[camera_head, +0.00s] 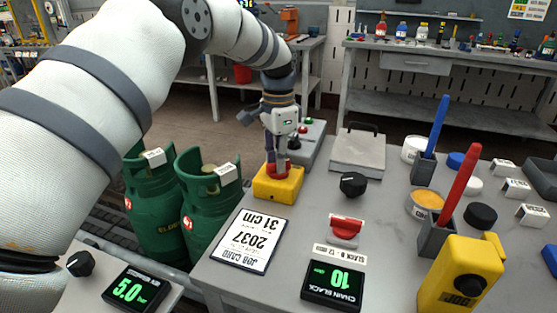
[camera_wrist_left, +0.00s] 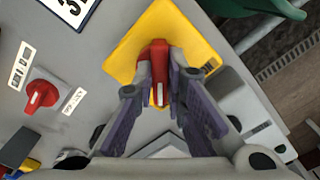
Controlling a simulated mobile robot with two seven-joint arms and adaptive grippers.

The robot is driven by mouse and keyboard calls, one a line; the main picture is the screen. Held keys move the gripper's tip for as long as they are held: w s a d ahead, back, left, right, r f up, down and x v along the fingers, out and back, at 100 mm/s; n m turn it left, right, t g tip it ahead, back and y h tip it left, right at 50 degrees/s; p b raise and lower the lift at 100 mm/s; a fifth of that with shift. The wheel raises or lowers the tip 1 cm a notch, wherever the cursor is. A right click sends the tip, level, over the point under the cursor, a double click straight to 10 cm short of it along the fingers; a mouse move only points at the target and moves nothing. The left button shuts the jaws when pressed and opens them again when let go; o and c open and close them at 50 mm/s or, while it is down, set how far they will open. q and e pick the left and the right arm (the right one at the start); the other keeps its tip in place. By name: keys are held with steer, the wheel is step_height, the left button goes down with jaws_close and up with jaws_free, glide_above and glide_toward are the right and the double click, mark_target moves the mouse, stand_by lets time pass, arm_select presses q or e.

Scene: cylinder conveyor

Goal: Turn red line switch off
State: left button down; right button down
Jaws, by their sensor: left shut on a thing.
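A yellow block (camera_head: 278,190) sits on the near grey table with a red handle (camera_wrist_left: 157,60) on its top. My left gripper (camera_head: 279,164) points down at it and is shut on the red handle, which shows between the two fingers in the left wrist view; the yellow block (camera_wrist_left: 196,38) is around it. The fingers hide part of the handle. A second red switch (camera_head: 345,228) on a white plate lies to the right on the tabletop, apart from the gripper; it also shows in the left wrist view (camera_wrist_left: 41,96). My right gripper is not in view.
A job card (camera_head: 250,240) and black knob (camera_head: 353,184) are near the yellow block. A grey box with buttons (camera_head: 309,140) stands just behind. Red (camera_head: 462,182) and blue (camera_head: 437,125) upright handles stand right. Green gas cylinders (camera_head: 207,205) stand left of the table.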

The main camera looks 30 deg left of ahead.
arm_select(q)
steer(key=c, duration=1.6)
jaws_free()
steer(key=shift+c, duration=0.2)
step_height(320, 180, up, 12)
